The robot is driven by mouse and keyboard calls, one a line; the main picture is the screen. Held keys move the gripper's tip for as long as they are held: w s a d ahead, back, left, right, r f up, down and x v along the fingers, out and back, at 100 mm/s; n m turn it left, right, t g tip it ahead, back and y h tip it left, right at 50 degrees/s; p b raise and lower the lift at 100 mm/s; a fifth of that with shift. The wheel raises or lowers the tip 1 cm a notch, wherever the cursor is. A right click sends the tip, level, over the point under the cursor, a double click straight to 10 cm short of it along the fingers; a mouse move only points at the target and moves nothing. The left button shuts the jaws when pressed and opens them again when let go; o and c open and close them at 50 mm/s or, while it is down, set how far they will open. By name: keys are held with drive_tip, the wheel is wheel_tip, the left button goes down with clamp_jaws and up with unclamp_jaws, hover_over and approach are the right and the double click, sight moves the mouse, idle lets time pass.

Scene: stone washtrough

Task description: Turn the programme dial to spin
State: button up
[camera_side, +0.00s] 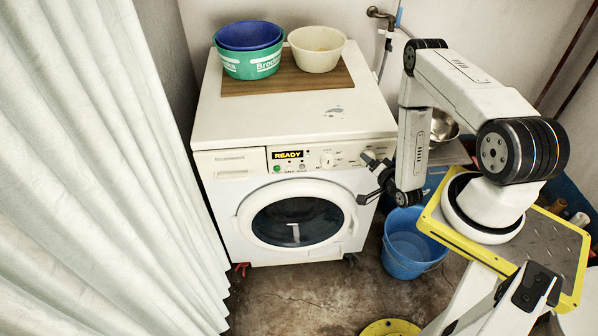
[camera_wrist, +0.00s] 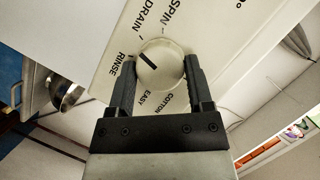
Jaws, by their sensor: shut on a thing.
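The programme dial (camera_wrist: 160,65) is a round cream knob with a black pointer line, on the washing machine's panel. Its pointer aims up and left, towards the RINSE and DRAIN labels; I cannot tell which it sits at. The SPIN label (camera_wrist: 173,10) lies further round, at the top. EASY and COTTON are below. My gripper's black fingers (camera_wrist: 158,80) stand on both sides of the dial and are shut on it. In the side view my gripper (camera_side: 376,171) reaches the right end of the panel of the white washing machine (camera_side: 225,165).
The machine's display (camera_side: 288,155) reads READY. Another knob (camera_side: 327,160) sits left of my gripper. Basins (camera_side: 250,62) and a cream bowl (camera_side: 317,50) stand on a board on top. A blue bucket (camera_side: 408,250) is on the floor below my arm. A curtain hangs at left.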

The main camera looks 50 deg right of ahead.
drive_tip(key=m+t, duration=0.1)
drive_tip(key=m, duration=0.3)
drive_tip(key=m+t, duration=0.2)
drive_tip(key=m, duration=0.2)
drive_tip(key=shift+f+t, duration=0.2)
drive_tip(key=shift+t, duration=0.1)
idle(0.3)
drive_tip(key=o, duration=1.3)
drive_tip(key=shift+c, duration=0.2)
